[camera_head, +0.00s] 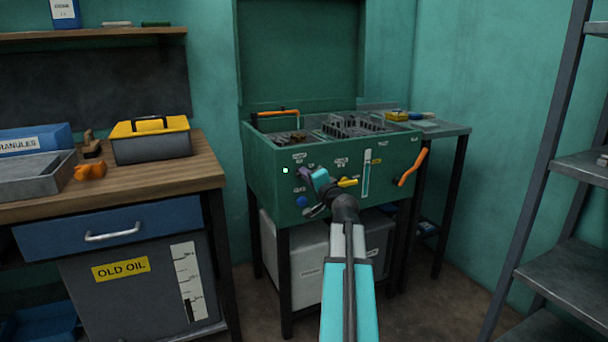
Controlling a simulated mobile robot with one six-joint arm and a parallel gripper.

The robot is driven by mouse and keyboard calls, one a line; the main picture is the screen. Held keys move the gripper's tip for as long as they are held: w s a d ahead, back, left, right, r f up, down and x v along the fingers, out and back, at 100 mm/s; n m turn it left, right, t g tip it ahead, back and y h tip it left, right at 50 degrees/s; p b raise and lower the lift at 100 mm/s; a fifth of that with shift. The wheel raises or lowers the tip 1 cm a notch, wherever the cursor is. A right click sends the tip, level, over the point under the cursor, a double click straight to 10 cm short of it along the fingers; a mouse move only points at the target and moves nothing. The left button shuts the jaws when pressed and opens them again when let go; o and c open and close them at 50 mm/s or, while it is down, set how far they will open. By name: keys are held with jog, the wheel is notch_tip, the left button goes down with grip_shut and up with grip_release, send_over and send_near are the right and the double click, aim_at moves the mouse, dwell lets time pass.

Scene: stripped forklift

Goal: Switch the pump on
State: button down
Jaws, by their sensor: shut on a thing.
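The green pump unit (265,158) is a cabinet on dark legs with its lid raised. Its front panel carries a small lit white lamp (285,170), a blue round knob (301,201), a yellow lever (347,183), an upright gauge (366,180) and an orange lever (412,168). My gripper (309,184) is at the left half of the panel, between the lamp and the yellow lever. It is shut on a small purple control (303,172), mostly hidden by the gripper. The panel labels are too small to read, so I cannot tell the control's position.
A wooden bench (190,172) stands left, with a yellow-lidded toolbox (150,138) and a grey tray (35,178). An "OLD OIL" tank (130,300) is under it. Pale containers (310,262) sit below the unit. A metal shelf rack (570,165) stands right.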

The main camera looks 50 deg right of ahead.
jog(key=shift+w+a, duration=0.2)
jog(key=shift+a, duration=0.05)
jog(key=c, duration=1.9)
grip_release()
jog(key=shift+r, duration=0.1)
jog(key=shift+o, duration=0.2)
jog(key=shift+s+d, duration=0.15)
jog(key=shift+d, duration=0.05)
jog(key=b+v, duration=0.3)
jog(key=v, duration=0.8)
jog(key=shift+s+f+b, duration=0.2)
jog(key=shift+f+b, duration=0.1)
jog(key=b+v, duration=0.1)
jog(key=b, duration=0.3)
jog(key=shift+s+a+b, duration=0.25)
jog(key=shift+s+b, duration=0.05)
jog(key=shift+b, duration=0.05)
